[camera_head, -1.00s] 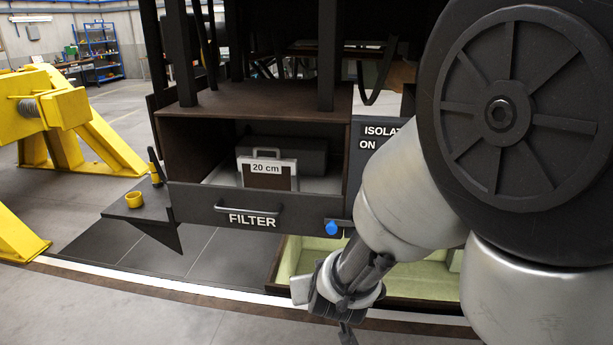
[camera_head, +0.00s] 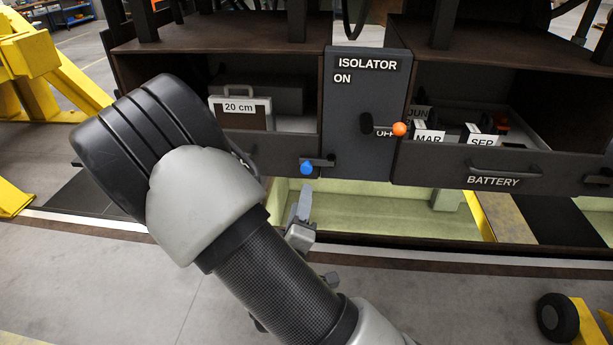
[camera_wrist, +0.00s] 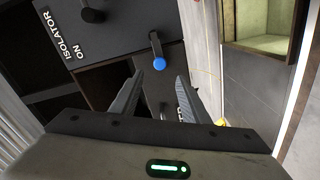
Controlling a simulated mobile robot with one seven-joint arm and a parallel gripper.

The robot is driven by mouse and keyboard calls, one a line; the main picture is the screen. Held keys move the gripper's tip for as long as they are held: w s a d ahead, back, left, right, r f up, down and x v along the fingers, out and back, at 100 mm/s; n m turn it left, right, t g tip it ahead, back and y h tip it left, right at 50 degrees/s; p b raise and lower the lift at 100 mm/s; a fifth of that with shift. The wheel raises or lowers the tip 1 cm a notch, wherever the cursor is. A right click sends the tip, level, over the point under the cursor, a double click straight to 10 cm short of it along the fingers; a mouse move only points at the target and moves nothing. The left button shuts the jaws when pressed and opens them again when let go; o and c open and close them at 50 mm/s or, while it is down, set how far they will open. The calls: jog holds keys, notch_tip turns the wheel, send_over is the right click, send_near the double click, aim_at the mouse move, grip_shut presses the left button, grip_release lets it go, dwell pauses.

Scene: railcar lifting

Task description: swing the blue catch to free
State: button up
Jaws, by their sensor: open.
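The bar runs right from the knob, roughly level, reaching the panel's lower edge. In the wrist view the catch (camera_wrist: 159,63) lies just ahead of the gap between my fingertips. My gripper (camera_wrist: 160,80) is open and empty there. In the head view my gripper (camera_head: 302,208) shows partly, just below the catch and apart from it in the picture. My arm covers most of the filter drawer front.
The isolator handle with an orange tip (camera_head: 400,129) is right of the catch. The battery drawer (camera_head: 490,177) stands farther right, with labelled items in it. A case marked 20 cm (camera_head: 240,110) sits in the left bay. A pale green tray (camera_head: 375,213) lies below.

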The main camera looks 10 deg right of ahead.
aim_at(307, 171)
jog(key=b+x, duration=0.1)
jog(key=x, duration=1.2)
jog(key=shift+w+d, duration=0.1)
jog(key=shift+w, duration=0.2)
